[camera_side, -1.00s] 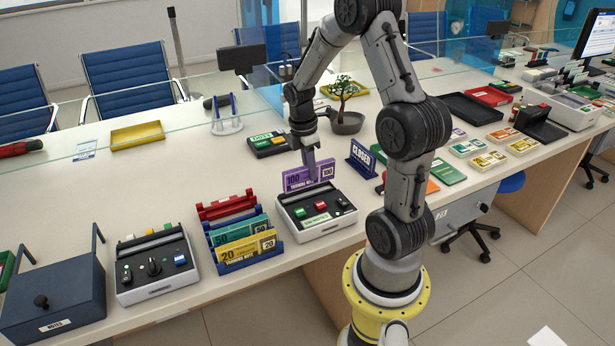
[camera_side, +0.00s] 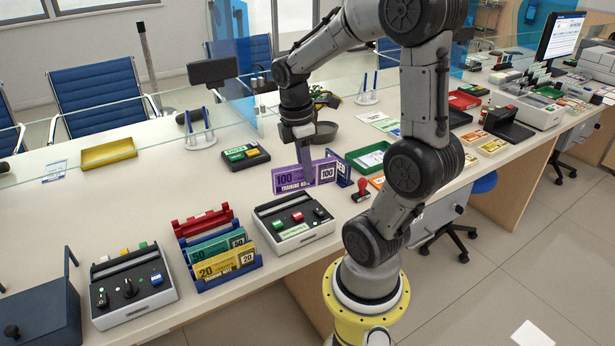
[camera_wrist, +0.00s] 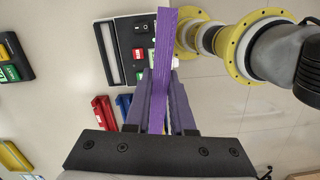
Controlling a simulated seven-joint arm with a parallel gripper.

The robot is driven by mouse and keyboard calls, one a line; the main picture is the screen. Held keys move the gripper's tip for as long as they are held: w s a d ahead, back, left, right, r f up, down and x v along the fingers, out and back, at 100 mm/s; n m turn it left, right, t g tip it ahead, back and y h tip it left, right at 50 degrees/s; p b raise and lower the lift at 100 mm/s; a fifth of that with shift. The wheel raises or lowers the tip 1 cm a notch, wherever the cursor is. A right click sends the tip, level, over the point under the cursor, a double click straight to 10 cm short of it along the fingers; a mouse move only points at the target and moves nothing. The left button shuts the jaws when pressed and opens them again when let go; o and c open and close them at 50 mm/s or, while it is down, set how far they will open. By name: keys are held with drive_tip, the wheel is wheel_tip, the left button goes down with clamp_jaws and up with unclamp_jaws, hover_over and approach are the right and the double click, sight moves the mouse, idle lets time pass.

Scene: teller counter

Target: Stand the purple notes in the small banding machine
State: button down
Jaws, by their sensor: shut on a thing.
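My gripper (camera_side: 304,176) is shut on the purple notes (camera_side: 287,181), an upright bundle marked 100. In the wrist view the purple notes (camera_wrist: 166,50) stand edge-on between the fingers of my gripper (camera_wrist: 160,78). In the side view the notes are behind and above a banding machine (camera_side: 295,226) with green, red and black controls, apart from its slot as far as I can tell. A second machine (camera_side: 133,291) with a black knob stands farther left.
A blue rack (camera_side: 230,280) with teal and yellow notes, and a red holder behind, stands between the machines. A button box (camera_side: 245,156) lies behind.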

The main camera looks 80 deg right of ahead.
drive_tip(key=w+d+r+m, duration=0.1)
drive_tip(key=w+r, duration=0.1)
drive_tip(key=w, duration=0.5)
drive_tip(key=w+d+r+m, duration=0.1)
drive_tip(key=w+d+r, duration=0.1)
drive_tip(key=w, duration=0.6)
drive_tip(key=w+a+f, duration=0.1)
drive_tip(key=w+a, duration=0.3)
drive_tip(key=w, duration=0.8)
drive_tip(key=w+a+f+n, duration=0.1)
drive_tip(key=w+a+f, duration=0.3)
drive_tip(key=a, duration=0.2)
drive_tip(key=w+a+f+n, duration=0.1)
drive_tip(key=w+a+f, duration=0.3)
drive_tip(key=a, duration=0.3)
drive_tip(key=w+a+f+n, duration=0.2)
drive_tip(key=w+a+f, duration=0.2)
drive_tip(key=a, duration=0.3)
drive_tip(key=shift+f, duration=0.9)
drive_tip(key=shift+a+f, duration=0.2)
drive_tip(key=shift+f, duration=0.7)
drive_tip(key=shift+f, duration=0.2)
